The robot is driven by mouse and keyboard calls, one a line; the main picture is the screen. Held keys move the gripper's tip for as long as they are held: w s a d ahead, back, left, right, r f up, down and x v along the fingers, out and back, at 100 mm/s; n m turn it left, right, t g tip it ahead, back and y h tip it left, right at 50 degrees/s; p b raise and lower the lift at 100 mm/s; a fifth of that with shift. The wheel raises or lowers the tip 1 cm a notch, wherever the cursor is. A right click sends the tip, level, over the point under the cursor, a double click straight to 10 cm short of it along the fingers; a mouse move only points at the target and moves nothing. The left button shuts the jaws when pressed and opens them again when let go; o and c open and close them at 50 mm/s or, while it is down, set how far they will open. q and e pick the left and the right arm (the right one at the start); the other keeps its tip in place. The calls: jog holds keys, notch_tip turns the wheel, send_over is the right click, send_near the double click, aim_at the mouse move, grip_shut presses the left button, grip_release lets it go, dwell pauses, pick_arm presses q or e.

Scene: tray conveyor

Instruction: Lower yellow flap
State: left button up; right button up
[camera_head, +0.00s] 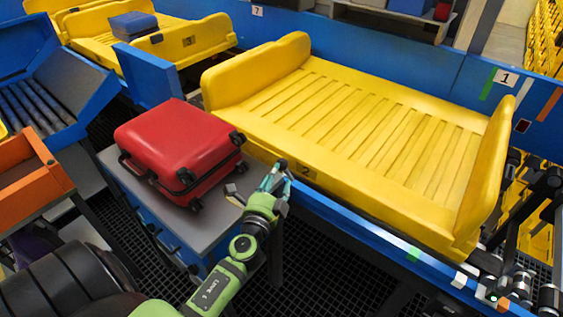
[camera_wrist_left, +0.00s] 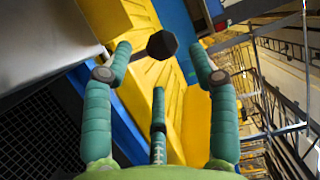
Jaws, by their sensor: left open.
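The yellow tray (camera_head: 350,115) lies across the conveyor in the head view, with a ribbed floor and raised end walls at left (camera_head: 255,72) and right (camera_head: 486,175). Its near long side (camera_head: 330,188) is low and carries a plate marked 2. I cannot tell which part is the flap. My left gripper (camera_head: 275,178) is at the near side, beside the plate, its fingers spread and empty. A dark rounded knob (camera_wrist_left: 162,44) is between and beyond the open fingers (camera_wrist_left: 160,72) in the left wrist view. It also shows at the fingertips in the head view (camera_head: 282,162). My right gripper is out of view.
A red suitcase (camera_head: 180,145) lies on a grey-topped table (camera_head: 225,208) left of my left gripper. A blue conveyor rail (camera_head: 370,235) runs along the tray's near side. Another yellow tray (camera_head: 185,45) with a blue box (camera_head: 134,25) is behind. An orange bin (camera_head: 25,185) is at left.

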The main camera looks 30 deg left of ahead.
aim_at(280, 168)
pick_arm(q)
jog(key=x, duration=0.3)
jog(key=shift+w+d+r+p, duration=0.1)
jog(key=shift+r+p, duration=0.2)
jog(key=shift+r, duration=0.05)
jog(key=shift+f+x, duration=0.25)
jog(key=shift+x, duration=0.9)
jog(key=shift+w, duration=0.35)
grip_shut()
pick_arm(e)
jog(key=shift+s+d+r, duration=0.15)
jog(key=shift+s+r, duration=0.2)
